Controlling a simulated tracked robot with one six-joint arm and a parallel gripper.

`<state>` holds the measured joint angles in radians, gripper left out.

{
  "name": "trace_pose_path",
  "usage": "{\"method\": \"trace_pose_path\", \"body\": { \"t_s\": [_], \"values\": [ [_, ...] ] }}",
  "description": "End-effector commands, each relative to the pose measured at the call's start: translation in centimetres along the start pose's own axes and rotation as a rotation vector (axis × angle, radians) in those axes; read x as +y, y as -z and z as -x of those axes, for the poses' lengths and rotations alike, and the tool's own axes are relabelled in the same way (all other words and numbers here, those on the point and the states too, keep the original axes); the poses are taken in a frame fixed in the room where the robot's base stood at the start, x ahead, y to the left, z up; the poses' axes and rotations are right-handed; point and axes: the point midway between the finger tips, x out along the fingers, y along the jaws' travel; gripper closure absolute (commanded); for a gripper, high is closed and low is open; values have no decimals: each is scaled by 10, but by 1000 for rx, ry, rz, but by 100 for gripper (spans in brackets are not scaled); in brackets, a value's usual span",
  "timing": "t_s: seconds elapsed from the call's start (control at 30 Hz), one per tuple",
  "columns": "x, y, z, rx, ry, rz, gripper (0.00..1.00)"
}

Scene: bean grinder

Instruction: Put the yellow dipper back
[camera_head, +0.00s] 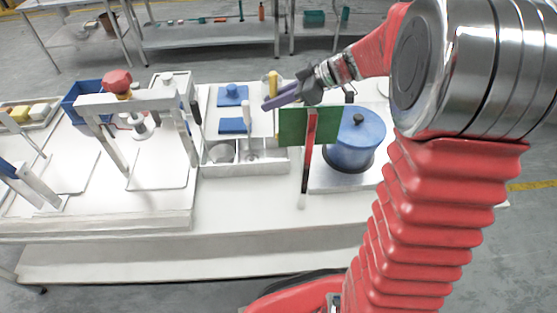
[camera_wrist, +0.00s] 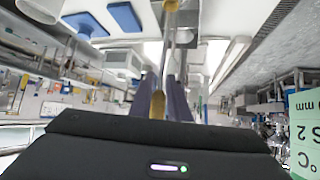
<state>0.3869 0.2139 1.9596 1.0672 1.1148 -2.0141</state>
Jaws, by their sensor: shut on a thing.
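The yellow dipper's yellow handle (camera_head: 273,82) stands upright at my gripper (camera_head: 272,102) in the head view. My gripper's purple fingers point left above the table and are shut on the dipper. The handle's yellow end (camera_wrist: 158,104) and a shiny shaft show between the fingers in the wrist view. The dipper's lower end is hard to make out in the head view. A white compartment tray (camera_head: 245,170) stands nearer the front, below and left of my gripper. Round items sit in its compartments, and a pale handle (camera_head: 247,118) rises from one.
A blue pot (camera_head: 360,140) and a green panel (camera_head: 296,126) with a red post stand to the right. Blue pieces (camera_head: 233,92) lie behind the tray. A white frame (camera_head: 130,103) and blue bin (camera_head: 80,103) are left. The front table strip is clear.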

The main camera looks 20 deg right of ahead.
Motion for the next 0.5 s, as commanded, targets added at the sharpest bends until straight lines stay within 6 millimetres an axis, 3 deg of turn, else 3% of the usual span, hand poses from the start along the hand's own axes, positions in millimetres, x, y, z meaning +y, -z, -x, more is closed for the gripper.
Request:
{"method": "trace_pose_path", "body": {
  "t_s": [0.5],
  "values": [
    [7, -6, -3, 0, -30, -32, 100]
  ]
}}
